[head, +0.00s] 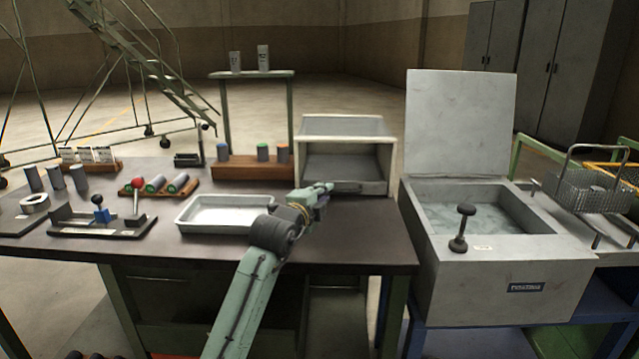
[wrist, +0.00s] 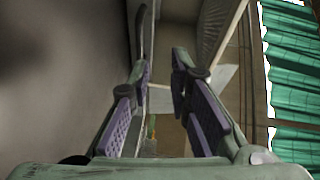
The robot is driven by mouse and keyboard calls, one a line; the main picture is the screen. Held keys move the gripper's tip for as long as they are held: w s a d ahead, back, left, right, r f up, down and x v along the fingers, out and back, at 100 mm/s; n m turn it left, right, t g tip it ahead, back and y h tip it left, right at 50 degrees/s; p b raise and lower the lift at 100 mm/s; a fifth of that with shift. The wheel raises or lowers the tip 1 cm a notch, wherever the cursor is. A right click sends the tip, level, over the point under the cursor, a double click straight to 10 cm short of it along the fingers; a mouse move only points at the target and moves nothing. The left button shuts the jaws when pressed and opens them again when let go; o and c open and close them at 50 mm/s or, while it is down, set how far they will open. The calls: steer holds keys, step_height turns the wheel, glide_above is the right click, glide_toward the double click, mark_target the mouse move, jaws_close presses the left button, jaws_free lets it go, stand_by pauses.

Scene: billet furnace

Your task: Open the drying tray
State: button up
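A pale shallow metal tray (head: 228,228) lies on the dark workbench, left of my arm; I cannot tell whether it is the drying tray. A box-like unit (head: 345,124) with an open front and a grey interior stands at the bench's right end. My gripper (head: 352,187) is at the lower front of this box, pointing right. In the wrist view my gripper (wrist: 161,70) is open, with purple pads apart and no object clearly held between them. A grey surface fills the left of that view. Whether the fingers touch the box is hidden.
Right of the bench stands a grey tank (head: 500,250) with its lid (head: 460,125) raised and a black knob (head: 462,228) in front. A wire basket (head: 590,190) is further right. Wooden racks (head: 245,167) with cylinders and small fixtures occupy the bench's left and back.

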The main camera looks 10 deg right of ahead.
mark_target(344, 192)
steer(key=f, duration=0.1)
steer(key=d, duration=0.1)
steer(key=f+g, duration=0.1)
steer(key=shift+w+d+f+m, duration=0.3)
steer(key=shift+d+f+m, duration=0.05)
steer(key=shift+d+m, duration=0.05)
steer(key=p+x, duration=0.3)
steer(key=x, duration=0.6)
steer(key=shift+d+r, duration=0.1)
steer(key=shift+d, duration=0.1)
steer(key=shift+w+d+f, duration=0.2)
steer(key=shift+w+d, duration=0.1)
steer(key=shift+w, duration=0.15)
steer(key=shift+c, duration=0.3)
jaws_close()
